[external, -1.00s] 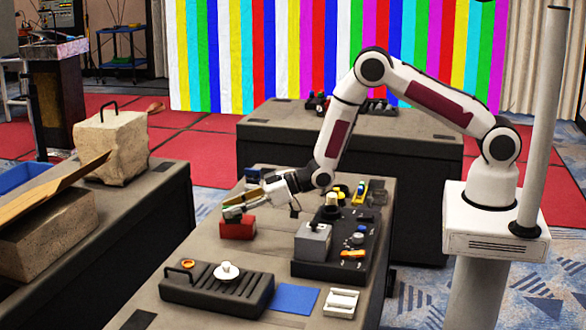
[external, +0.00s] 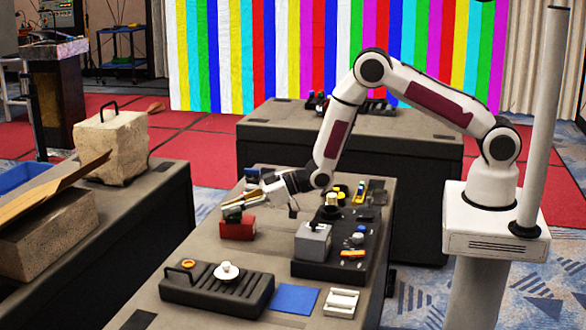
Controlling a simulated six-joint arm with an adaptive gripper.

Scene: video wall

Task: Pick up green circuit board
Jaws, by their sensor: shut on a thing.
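My gripper (external: 240,204) is above the left edge of the middle dark table (external: 190,254), pointing left, just over a red block (external: 238,229). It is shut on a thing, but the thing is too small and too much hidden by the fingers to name. Whether the gripper touches the red block I cannot tell. I cannot clearly make out a green circuit board in this view.
Right of my gripper stands a black tray (external: 325,268) with a grey box (external: 313,241) and small parts. In front are a black ribbed case (external: 217,287), a blue sheet (external: 294,298) and a white holder (external: 341,302). A stone block (external: 112,147) stands on the left table.

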